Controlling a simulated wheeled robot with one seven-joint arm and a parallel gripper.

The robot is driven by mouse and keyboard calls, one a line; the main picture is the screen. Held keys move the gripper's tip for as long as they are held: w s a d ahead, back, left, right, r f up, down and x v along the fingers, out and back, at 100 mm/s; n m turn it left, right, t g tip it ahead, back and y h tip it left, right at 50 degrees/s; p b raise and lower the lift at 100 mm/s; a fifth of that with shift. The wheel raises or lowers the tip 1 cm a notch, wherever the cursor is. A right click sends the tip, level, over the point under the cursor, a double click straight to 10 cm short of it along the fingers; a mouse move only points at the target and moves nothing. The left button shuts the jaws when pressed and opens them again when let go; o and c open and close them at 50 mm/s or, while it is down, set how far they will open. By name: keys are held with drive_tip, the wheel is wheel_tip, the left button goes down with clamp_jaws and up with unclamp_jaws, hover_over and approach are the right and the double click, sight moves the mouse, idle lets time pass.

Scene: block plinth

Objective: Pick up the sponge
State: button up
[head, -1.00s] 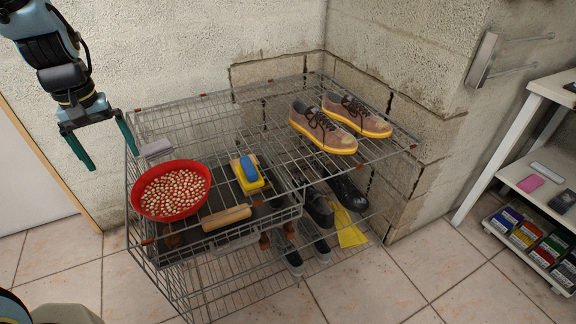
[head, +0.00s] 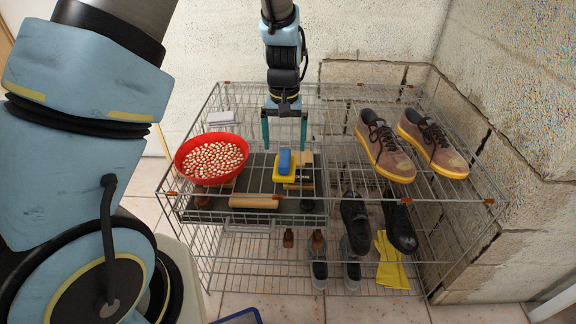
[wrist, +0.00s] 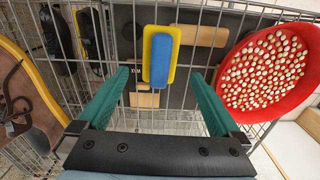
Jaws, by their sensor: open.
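The sponge (head: 285,167), yellow with a blue top part, lies on the wire rack's upper level, right of the red bowl. It also shows in the wrist view (wrist: 159,52), upright in the picture. My gripper (head: 284,145) is open and empty, with its green fingers pointing down. In the head view it hangs above and just behind the sponge. In the wrist view my gripper (wrist: 158,77) has its fingertips on either side of the sponge's near end. I cannot tell the height gap exactly; no contact shows.
A red bowl (head: 190,158) of speckled beans stands left of the sponge. Brown sneakers (head: 385,148) sit on the rack's right. A wooden-handled tool (head: 253,202) lies in front. A wire rack (head: 250,226) holds dark shoes (head: 355,222) and yellow gloves (head: 391,265) below. A wall closes the back.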

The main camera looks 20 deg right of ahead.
sight(285, 156)
drive_tip(key=shift+f+p, duration=0.5)
drive_tip(key=shift+f, duration=2.8)
drive_tip(key=c, duration=1.3)
drive_tip(key=shift+r, duration=0.1)
wheel_tip(285, 156, up, 10)
drive_tip(key=shift+f+b, duration=0.1)
drive_tip(key=shift+b, duration=0.35)
